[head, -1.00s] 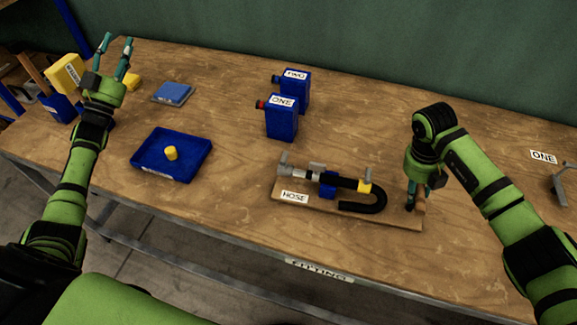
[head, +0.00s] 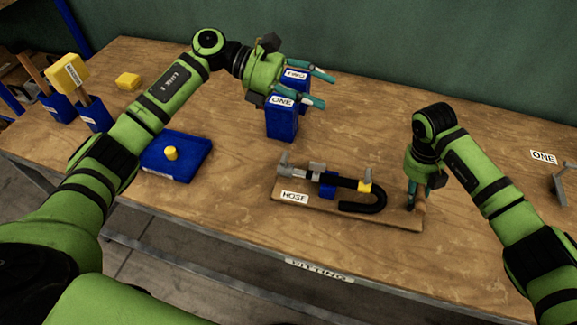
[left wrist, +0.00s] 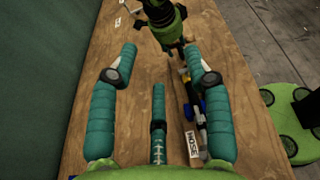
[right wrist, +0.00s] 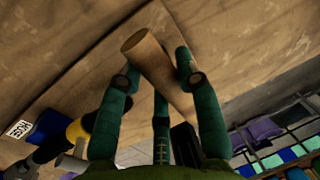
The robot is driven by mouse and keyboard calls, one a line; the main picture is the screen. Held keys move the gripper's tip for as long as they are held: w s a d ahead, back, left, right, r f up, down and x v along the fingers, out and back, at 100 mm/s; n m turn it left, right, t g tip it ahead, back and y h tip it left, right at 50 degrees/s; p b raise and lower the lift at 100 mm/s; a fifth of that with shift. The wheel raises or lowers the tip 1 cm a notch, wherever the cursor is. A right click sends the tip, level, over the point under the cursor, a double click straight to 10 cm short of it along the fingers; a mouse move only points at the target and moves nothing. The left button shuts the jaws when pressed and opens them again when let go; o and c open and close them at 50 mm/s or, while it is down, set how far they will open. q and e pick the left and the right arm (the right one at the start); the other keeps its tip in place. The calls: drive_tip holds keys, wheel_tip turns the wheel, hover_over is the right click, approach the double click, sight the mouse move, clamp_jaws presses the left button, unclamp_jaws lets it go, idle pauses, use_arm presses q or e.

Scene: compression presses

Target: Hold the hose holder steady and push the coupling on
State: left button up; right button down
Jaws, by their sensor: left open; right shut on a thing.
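The hose holder (head: 295,197) is a wooden board labelled HOSE on the bench, carrying a bent black hose (head: 378,203), a blue block, grey metal parts and a yellow piece (head: 365,187). I cannot tell which part is the coupling. My right gripper (head: 413,203) is shut on the upright wooden peg (head: 421,203) at the board's right end; the peg also shows between the fingers in the right wrist view (right wrist: 150,58). My left gripper (head: 323,90) is open and empty, above the bench by the blue boxes, behind the holder. The left wrist view shows the holder's label (left wrist: 193,143).
Blue boxes labelled ONE (head: 281,124) and TWO (head: 304,92) stand behind the holder, partly hidden by my left gripper. Blue holders stand far left. The bench is clear between tray and hose holder.

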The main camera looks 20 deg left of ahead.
use_arm(q)
drive_tip(key=s+d+f+m+g+y, duration=0.2)
drive_tip(key=s+f+m+y, duration=0.1)
drive_tip(key=f+m+y, duration=0.4)
drive_tip(key=m+t+y, duration=0.2)
drive_tip(key=m+y, duration=0.6)
drive_tip(key=m, duration=0.2)
approach(286, 157)
wheel_tip(286, 157, down, 11)
drive_tip(key=shift+w+d+r, duration=0.15)
drive_tip(key=shift+r, duration=0.05)
clamp_jaws()
